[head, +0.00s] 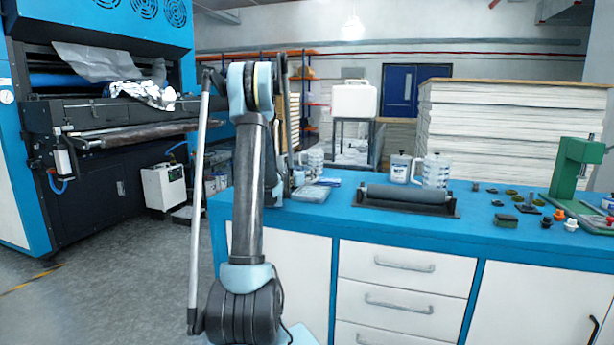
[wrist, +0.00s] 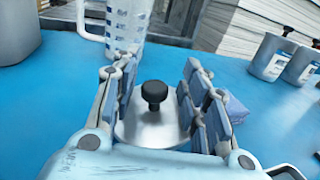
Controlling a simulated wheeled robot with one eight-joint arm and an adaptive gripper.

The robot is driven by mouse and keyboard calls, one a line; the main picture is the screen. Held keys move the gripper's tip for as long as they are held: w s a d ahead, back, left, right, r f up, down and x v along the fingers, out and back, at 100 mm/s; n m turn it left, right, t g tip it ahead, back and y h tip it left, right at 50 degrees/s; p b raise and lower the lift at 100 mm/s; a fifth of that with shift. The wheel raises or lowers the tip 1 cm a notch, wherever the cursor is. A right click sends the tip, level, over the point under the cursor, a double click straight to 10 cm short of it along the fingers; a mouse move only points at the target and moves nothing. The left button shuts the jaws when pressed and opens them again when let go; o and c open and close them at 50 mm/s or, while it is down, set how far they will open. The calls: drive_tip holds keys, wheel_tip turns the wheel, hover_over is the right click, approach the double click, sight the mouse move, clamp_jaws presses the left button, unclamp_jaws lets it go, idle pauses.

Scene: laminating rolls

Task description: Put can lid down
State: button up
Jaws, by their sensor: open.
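The can lid (wrist: 150,131), a pale metallic disc with a black knob, is between the fingers of my gripper (wrist: 155,92) in the wrist view. My gripper is open, with a pad on either side of the knob and no clear grip on it. The lid appears low over the blue counter; I cannot tell whether it rests on it, and its near edge is hidden by my gripper. In the head view my arm hides the gripper, and I cannot make out the lid.
A clear measuring jug (wrist: 126,22) stands just beyond my gripper. In the head view, a dark roller (head: 405,194) lies on the blue counter (head: 480,232).

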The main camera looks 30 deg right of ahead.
drive_tip(key=shift+r, duration=0.5)
drive_tip(key=v, duration=1.2)
drive_tip(key=shift+s, duration=0.15)
